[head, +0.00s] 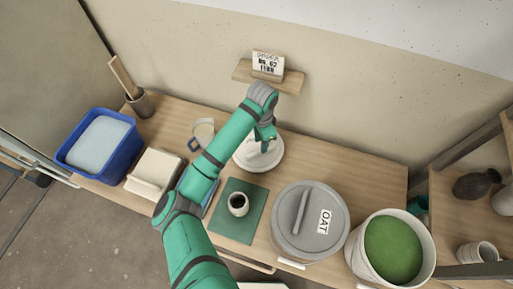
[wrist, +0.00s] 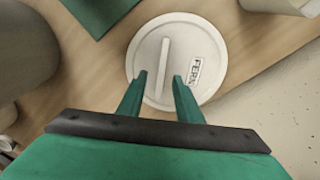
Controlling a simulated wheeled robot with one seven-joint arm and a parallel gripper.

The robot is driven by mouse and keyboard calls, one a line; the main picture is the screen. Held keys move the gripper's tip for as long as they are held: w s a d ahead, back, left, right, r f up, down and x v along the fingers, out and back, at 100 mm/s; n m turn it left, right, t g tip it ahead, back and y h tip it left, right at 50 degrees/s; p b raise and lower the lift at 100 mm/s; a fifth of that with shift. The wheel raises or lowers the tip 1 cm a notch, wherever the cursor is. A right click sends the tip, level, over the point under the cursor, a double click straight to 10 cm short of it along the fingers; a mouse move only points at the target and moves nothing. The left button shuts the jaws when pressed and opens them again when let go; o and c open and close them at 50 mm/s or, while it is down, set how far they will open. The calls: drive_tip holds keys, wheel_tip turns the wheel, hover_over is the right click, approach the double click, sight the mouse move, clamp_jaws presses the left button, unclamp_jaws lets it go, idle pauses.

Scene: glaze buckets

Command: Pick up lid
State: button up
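A round white lid (wrist: 187,45) with a raised bar handle (wrist: 163,66) and a "FERN" label lies on the wooden table in the wrist view. It also shows in the head view (head: 272,161), partly hidden by my arm. My gripper (wrist: 159,76) is open over the lid's near part, with the near end of the handle between its two fingertips in the picture. I cannot tell how high the fingertips are above the lid. In the head view my gripper (head: 265,149) is over the lid.
A grey-lidded "OAT" bucket (head: 290,240) and an open white bucket of green glaze (head: 393,249) stand to the right. A dark-filled cup (head: 238,204) stands on a green mat (head: 238,228). A blue tub (head: 72,153) is at left. An order card (head: 268,64) sits on the wall shelf.

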sight(257, 146)
drive_tip(key=shift+d+f, duration=0.1)
drive_tip(key=shift+f, duration=0.45)
drive_tip(key=f, duration=0.4)
drive_tip(key=shift+w+f, duration=0.2)
drive_tip(key=shift+f, duration=0.05)
drive_tip(key=shift+w+f, duration=0.1)
drive_tip(key=shift+f, duration=0.2)
drive_tip(key=shift+c, duration=0.3)
clamp_jaws()
